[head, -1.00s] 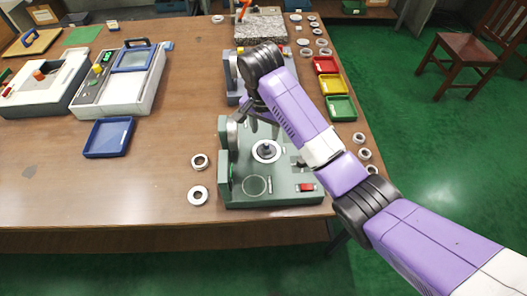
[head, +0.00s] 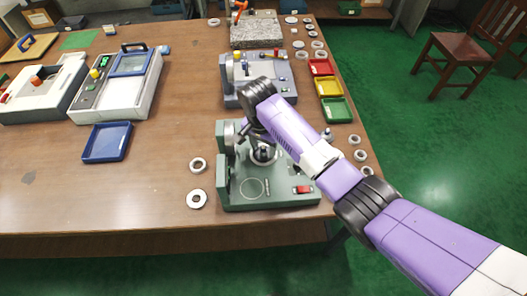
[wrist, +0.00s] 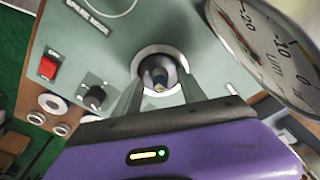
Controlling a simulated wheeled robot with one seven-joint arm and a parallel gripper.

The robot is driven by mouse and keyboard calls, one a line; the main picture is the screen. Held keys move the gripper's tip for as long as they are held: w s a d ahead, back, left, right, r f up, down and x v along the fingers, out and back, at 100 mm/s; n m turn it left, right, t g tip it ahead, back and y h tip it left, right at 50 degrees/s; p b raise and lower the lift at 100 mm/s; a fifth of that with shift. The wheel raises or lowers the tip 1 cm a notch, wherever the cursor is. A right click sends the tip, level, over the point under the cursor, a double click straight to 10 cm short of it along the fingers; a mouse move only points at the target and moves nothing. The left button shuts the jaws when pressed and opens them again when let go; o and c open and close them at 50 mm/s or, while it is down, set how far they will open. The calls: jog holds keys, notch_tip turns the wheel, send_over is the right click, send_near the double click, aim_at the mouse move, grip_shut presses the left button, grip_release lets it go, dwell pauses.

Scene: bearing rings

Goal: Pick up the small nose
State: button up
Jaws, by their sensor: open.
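The small nose, a short dark post, stands upright in a pale ring on the green gauge machine (head: 235,200). In the wrist view its tip (wrist: 160,79) shows close ahead, between the two fingers. In the head view the nose (head: 264,152) is partly covered by my gripper (head: 257,146). My gripper is open, with one finger on either side of the nose in the wrist view (wrist: 158,88). I cannot tell whether the fingers touch it.
A dial gauge (wrist: 275,45) looms close at the right of the wrist view. A red switch (head: 302,189) and a black knob (wrist: 95,97) are on the machine. A blue-grey machine (head: 265,88) stands behind. Two loose rings (head: 197,199) lie left; a blue tray (head: 107,142) is farther left.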

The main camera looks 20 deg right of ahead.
jog(key=shift+c, duration=0.2)
grip_shut()
jog(key=shift+r, duration=0.1)
